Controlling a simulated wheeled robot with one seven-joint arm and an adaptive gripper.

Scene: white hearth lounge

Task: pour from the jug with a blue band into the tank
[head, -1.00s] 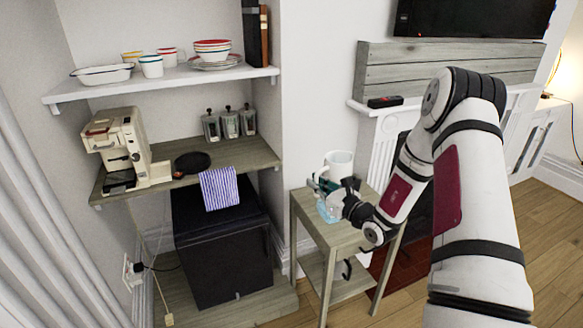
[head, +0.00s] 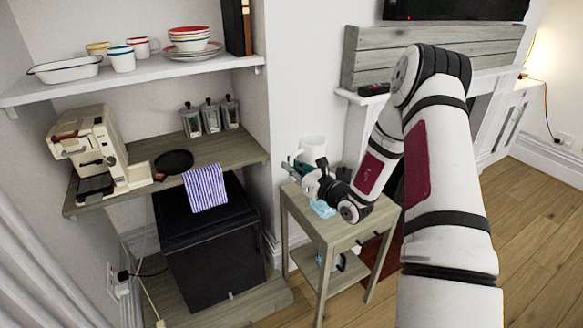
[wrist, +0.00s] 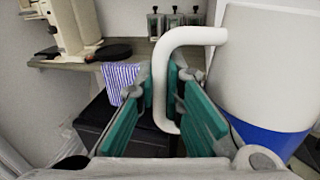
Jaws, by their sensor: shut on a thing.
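The white jug (head: 313,149) shows above the small side table in the head view. In the wrist view, its body (wrist: 265,60) fills the right side with a blue band (wrist: 265,137) low down. My gripper (head: 308,178) is shut on the jug's handle (wrist: 160,85), which stands upright between the teal finger pads (wrist: 163,105). The jug looks upright. Its base is hidden, so I cannot tell whether it touches the table. No tank is clearly recognisable. A cream coffee machine (head: 97,145) stands on the wooden counter at left; any tank on it cannot be made out.
The side table (head: 335,228) holds a pale blue item (head: 322,208). The counter (head: 232,150) carries a dark round pan (head: 174,161), several canisters (head: 211,117) and a striped cloth (head: 205,187). A white shelf (head: 150,75) with crockery overhangs it. A black fridge (head: 208,240) stands below.

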